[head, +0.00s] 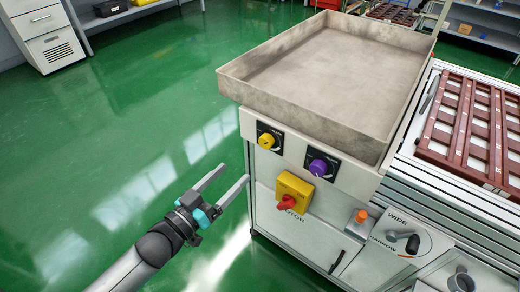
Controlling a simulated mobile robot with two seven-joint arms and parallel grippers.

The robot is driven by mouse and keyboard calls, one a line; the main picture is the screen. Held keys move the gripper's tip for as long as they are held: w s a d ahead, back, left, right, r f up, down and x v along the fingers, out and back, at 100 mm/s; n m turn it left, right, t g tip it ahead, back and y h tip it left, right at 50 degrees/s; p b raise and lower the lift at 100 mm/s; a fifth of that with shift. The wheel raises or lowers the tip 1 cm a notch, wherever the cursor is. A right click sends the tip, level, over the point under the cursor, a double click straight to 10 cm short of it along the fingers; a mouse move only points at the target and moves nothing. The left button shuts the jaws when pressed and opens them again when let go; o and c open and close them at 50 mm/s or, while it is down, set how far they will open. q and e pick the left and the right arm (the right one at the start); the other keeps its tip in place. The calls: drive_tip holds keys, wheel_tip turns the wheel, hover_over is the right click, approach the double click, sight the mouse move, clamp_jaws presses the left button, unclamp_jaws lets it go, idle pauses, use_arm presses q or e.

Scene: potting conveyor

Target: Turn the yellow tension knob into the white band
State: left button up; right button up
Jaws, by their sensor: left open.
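The yellow tension knob (266,141) sits on a dark plate at the upper left of the machine's front panel. A pale mark shows on the plate near it, but the white band is too small to make out. My left gripper (235,181) is open and empty, left of the panel and below the yellow knob. Its two grey fingers point up and right, apart from the knob. My right gripper is not in view.
A purple knob (318,167) is to the right of the yellow one. Below are a red switch on a yellow box (293,188), an orange button (361,216) and a black lever (411,243). A large empty metal tray (320,65) overhangs the panel. Green floor at left is clear.

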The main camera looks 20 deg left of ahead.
sight(264, 144)
use_arm(q)
drive_tip(key=b+x, duration=0.3)
drive_tip(key=x, duration=0.7)
drive_tip(key=shift+w+d+f+b, duration=0.1)
drive_tip(key=shift+w+f+b, duration=0.1)
drive_tip(key=shift+w+b, duration=0.2)
drive_tip(key=shift+w+d, duration=0.2)
drive_tip(key=shift+w, duration=0.45)
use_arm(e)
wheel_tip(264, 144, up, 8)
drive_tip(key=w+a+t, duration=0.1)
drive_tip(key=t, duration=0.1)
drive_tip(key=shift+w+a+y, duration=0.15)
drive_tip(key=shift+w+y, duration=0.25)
use_arm(q)
clamp_jaws()
